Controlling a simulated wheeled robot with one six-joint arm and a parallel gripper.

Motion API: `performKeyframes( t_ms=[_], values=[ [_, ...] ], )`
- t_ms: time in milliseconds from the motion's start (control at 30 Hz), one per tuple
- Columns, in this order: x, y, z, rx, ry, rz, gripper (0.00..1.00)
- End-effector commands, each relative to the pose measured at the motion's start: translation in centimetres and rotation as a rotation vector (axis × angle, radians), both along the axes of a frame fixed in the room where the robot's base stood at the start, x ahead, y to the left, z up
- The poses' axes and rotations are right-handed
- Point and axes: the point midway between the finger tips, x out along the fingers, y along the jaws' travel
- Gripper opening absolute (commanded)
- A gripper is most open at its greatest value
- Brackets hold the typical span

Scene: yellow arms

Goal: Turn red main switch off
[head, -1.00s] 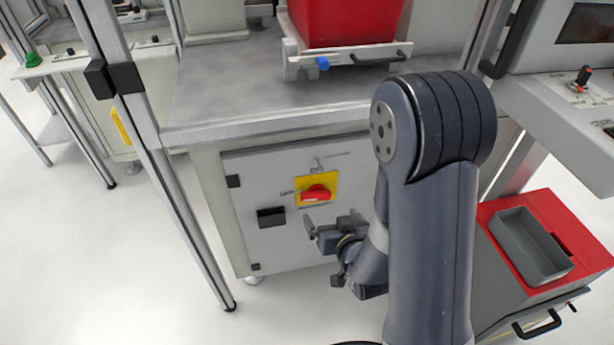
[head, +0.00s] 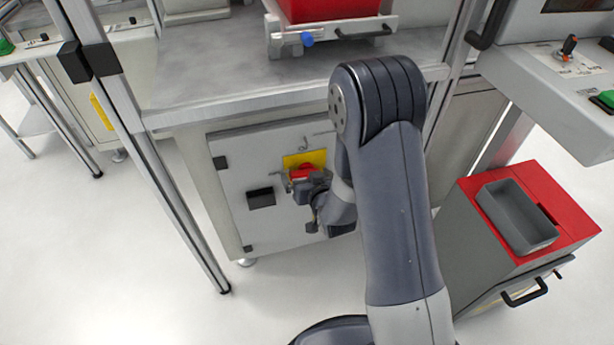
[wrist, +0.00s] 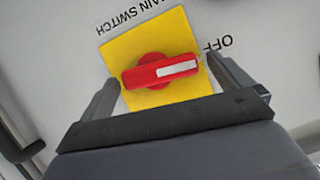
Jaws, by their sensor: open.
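The red main switch (wrist: 160,71) sits on a yellow plate (wrist: 185,35) on the grey cabinet door. In the wrist view its handle lies nearly level, with its white mark toward the right, near the printed word OFF. My gripper (wrist: 165,85) is open, with one finger on each side of the red handle. I cannot tell whether the fingers touch it. In the head view my gripper (head: 300,188) is in front of the switch (head: 303,171) and hides its lower part. The yellow plate (head: 318,157) shows above it.
The cabinet door has a black recessed handle (head: 261,198) left of the switch. A metal frame post (head: 165,185) stands further left. The worktop (head: 215,75) overhangs the cabinet, with a red bin (head: 325,8) on it. A red-topped cabinet with a grey tray (head: 515,215) stands at right.

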Motion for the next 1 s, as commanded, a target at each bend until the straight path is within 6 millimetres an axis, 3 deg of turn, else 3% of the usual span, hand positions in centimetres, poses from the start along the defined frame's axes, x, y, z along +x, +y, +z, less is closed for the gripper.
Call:
performKeyframes(
  t_ms=[200, 733, 1000],
  values=[
    [0.00, 0.00, 0.00, 0.000, 0.000, 0.000, 0.97],
    [-0.02, -0.01, 0.01, 0.000, 0.000, 0.000, 0.54],
    [0.02, 0.14, -0.43, -0.061, -0.022, 0.002, 0.53]
  ],
)
